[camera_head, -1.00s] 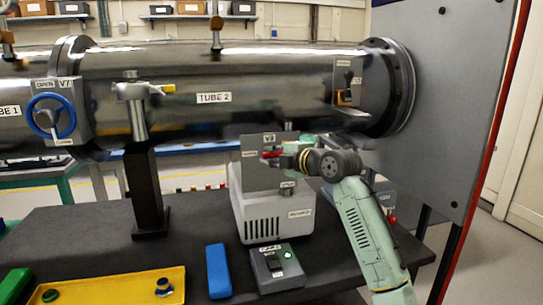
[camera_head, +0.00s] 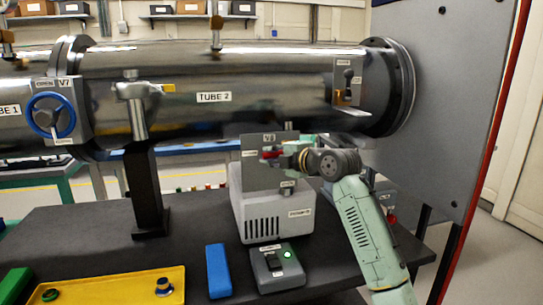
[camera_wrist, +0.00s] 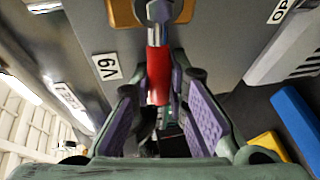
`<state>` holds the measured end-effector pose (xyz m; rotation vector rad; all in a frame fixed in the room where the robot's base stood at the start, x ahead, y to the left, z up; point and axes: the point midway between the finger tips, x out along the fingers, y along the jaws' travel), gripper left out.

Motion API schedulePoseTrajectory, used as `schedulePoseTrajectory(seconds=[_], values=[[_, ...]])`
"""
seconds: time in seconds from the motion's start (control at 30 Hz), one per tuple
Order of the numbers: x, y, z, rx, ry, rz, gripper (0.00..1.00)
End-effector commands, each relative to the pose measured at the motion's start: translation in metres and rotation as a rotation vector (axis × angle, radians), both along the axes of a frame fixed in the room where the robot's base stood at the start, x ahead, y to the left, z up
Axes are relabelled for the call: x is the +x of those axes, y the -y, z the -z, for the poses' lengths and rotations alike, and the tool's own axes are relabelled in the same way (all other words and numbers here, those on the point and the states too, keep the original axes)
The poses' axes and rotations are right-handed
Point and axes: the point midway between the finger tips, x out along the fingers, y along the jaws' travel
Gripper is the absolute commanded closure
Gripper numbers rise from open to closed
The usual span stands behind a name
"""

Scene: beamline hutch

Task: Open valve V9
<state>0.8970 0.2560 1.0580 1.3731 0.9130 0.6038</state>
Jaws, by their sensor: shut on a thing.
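Valve V9 sits on a grey panel (camera_head: 257,176) on the bench pump unit, with its V9 label (camera_head: 269,138) at the panel's top. Its red handle (camera_head: 272,154) lies roughly level in the head view, partly hidden by my gripper (camera_head: 288,153), which reaches in from the right. In the wrist view the red handle (camera_wrist: 158,86) runs from a hub at the top down between the purple pads of my gripper (camera_wrist: 160,105), which is shut on it. The V9 label (camera_wrist: 106,67) is left of the handle, and a partly cut label starting "OP" (camera_wrist: 280,11) is at upper right.
The large steel tube (camera_head: 230,85) passes above and behind the valve. A blue wheel valve V7 (camera_head: 51,115) is far left. In front stand a switch box (camera_head: 276,267) with a green light, a blue block (camera_head: 218,271) and a yellow tray (camera_head: 120,290). A grey wall panel (camera_head: 450,110) is right.

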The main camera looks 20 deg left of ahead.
Motion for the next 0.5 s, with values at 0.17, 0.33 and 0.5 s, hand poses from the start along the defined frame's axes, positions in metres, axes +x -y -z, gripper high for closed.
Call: schedulePoseTrajectory(seconds=[0.17, 0.33, 0.5], values=[[0.0, 0.0, 0.007, -0.072, 0.049, -0.001, 1.0], [0.001, 0.001, 0.015, -0.184, 0.124, 0.0, 1.0], [0.003, 0.004, 0.024, -0.316, 0.213, 0.0, 1.0]])
